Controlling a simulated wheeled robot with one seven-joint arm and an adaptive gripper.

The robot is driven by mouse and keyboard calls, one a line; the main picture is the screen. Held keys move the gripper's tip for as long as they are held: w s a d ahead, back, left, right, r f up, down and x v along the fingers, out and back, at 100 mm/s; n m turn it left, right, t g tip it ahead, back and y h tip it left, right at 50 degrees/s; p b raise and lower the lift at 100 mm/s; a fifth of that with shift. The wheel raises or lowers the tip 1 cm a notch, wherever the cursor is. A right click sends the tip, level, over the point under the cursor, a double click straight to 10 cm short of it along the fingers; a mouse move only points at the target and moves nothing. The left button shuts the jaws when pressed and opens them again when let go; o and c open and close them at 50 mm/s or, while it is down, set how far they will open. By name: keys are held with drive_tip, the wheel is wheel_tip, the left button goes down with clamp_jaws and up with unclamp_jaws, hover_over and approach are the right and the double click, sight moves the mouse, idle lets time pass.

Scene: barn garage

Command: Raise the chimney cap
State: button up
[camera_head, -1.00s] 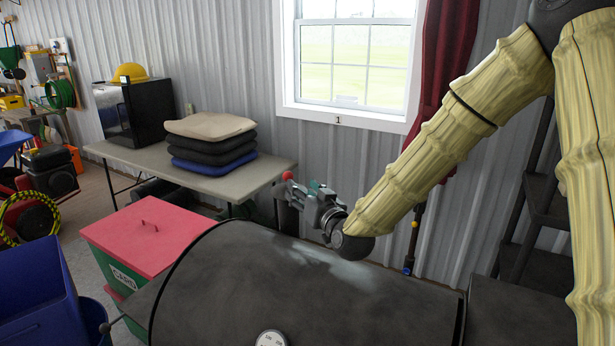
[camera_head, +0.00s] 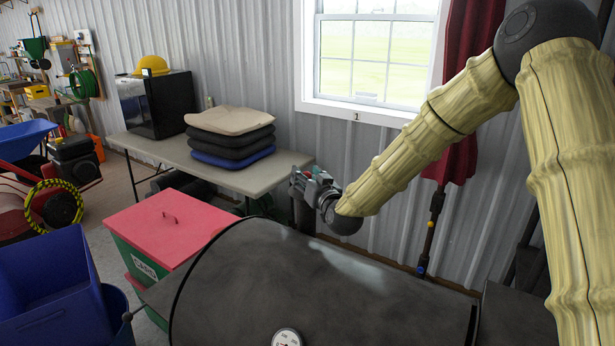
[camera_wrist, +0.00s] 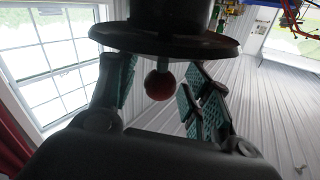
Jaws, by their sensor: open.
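The chimney cap (camera_wrist: 165,42) is a dark round disc at the top of the wrist view, with a red ball knob (camera_wrist: 159,85) hanging below it in that picture. My gripper (camera_wrist: 158,92) is open, with teal-padded fingers on either side of the knob. I cannot tell whether any pad touches it. The head view shows my gripper (camera_head: 312,184) above the dark chimney (camera_head: 304,217) behind the barrel-shaped smoker (camera_head: 300,275). The cap is mostly hidden there by my gripper.
The smoker's lid, with a round gauge (camera_head: 286,338), fills the front. A red-lidded bin (camera_head: 165,225) and a blue bin (camera_head: 45,290) stand to its left. A table (camera_head: 265,180) with stacked cushions (camera_head: 230,140) stands behind. The window wall (camera_head: 285,85) is close beyond my gripper.

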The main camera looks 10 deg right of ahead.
clamp_jaws()
drive_tip(key=shift+r, duration=1.8)
unclamp_jaws()
drive_tip(key=shift+f, duration=0.1)
drive_tip(key=s+d, duration=0.2)
drive_tip(key=s, duration=0.9)
drive_tip(key=shift+s+d, duration=0.2)
drive_tip(key=shift+s, duration=0.2)
